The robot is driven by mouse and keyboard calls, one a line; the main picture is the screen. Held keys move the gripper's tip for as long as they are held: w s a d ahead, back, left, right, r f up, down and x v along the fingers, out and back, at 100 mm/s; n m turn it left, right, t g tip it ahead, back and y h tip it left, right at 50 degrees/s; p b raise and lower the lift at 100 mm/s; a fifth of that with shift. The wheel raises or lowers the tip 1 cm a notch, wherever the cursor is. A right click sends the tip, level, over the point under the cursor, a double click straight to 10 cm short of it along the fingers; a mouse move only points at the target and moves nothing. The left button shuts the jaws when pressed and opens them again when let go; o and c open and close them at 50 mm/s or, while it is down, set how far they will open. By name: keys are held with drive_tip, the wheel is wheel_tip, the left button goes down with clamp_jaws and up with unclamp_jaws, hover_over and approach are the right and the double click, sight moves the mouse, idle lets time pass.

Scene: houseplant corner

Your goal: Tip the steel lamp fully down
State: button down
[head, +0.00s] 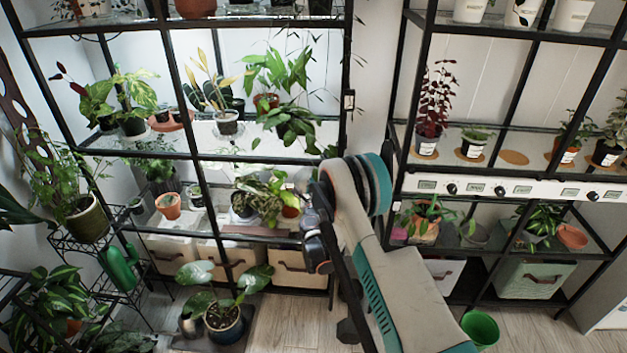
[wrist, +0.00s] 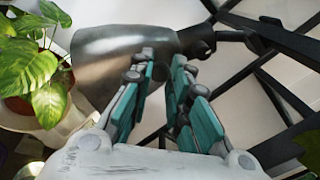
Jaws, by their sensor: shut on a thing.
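The steel lamp (wrist: 105,62) shows in the wrist view as a dark grey, smooth metal shade, its wide end toward the lower left. A black joint and stem (wrist: 200,42) run from its narrow end to the upper right. My gripper (wrist: 165,68) has its teal-padded fingers at the shade's narrow end, shut on the lamp. The fingers stand apart with the shade's dark end between them; the exact contact is hidden. In the head view my arm covers the gripper, and I cannot make out the lamp clearly.
A leafy plant (wrist: 35,75) in a pale pot stands close to the left of the shade. Black shelf bars (wrist: 270,45) cross at the right. Shelves of potted plants surround my arm in the head view. A green bucket (head: 480,328) stands on the floor.

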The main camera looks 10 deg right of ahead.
drive_tip(key=shift+s+d+f+n, duration=0.2)
drive_tip(key=shift+d+n, duration=0.25)
drive_tip(key=shift+n, duration=0.35)
drive_tip(key=c, duration=1.8)
unclamp_jaws()
drive_tip(key=shift+f, duration=0.1)
